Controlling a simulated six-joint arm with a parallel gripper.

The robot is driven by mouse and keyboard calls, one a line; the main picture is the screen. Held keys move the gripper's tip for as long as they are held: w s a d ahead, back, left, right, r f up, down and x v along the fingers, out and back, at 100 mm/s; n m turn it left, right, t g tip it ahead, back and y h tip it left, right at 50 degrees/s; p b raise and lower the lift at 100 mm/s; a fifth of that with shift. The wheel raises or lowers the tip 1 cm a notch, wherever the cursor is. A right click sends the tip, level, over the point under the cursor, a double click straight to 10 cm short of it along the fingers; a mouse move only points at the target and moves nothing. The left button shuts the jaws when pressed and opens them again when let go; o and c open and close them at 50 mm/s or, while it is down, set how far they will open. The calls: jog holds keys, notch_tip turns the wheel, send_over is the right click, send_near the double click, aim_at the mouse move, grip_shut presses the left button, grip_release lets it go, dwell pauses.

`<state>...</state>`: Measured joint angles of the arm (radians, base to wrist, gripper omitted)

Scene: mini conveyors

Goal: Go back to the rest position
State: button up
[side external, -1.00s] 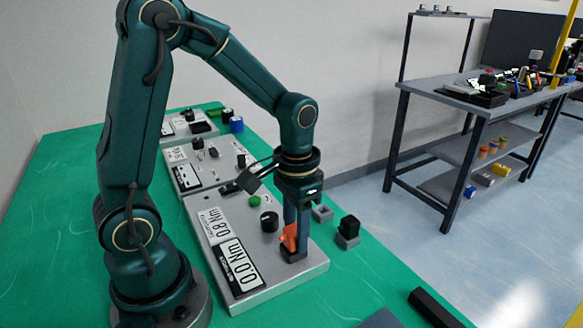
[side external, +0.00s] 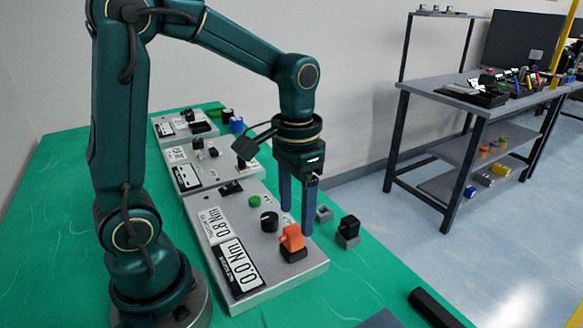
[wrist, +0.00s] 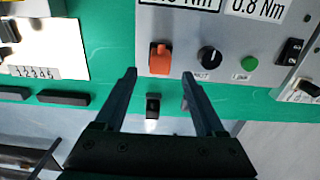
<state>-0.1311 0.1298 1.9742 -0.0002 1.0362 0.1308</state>
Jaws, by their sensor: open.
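My gripper (side external: 297,207) is open and empty, its two blue-grey fingers pointing down above the near end of the closest conveyor panel (side external: 305,268). An orange switch (side external: 292,238) on a black base sits on that panel, just below the fingers and apart from them. In the wrist view my gripper (wrist: 158,82) shows its fingers spread, with the orange switch (wrist: 161,58) beyond the tips and nothing between them.
A black knob (side external: 269,221) and a green button (side external: 254,201) stand on the same panel. A black block on a grey base (side external: 348,232) sits to its right on the green table. Two more panels lie behind. A grey shelf table (side external: 470,105) stands apart at the right.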

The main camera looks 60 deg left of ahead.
jog(key=shift+r, duration=0.2)
jog(key=s+d+r+t, duration=0.3)
jog(key=s+r+t, duration=0.1)
jog(key=s, duration=0.3)
jog(key=shift+s+r+t, duration=0.35)
jog(key=shift+r+t, duration=0.05)
jog(key=shift+t, duration=0.4)
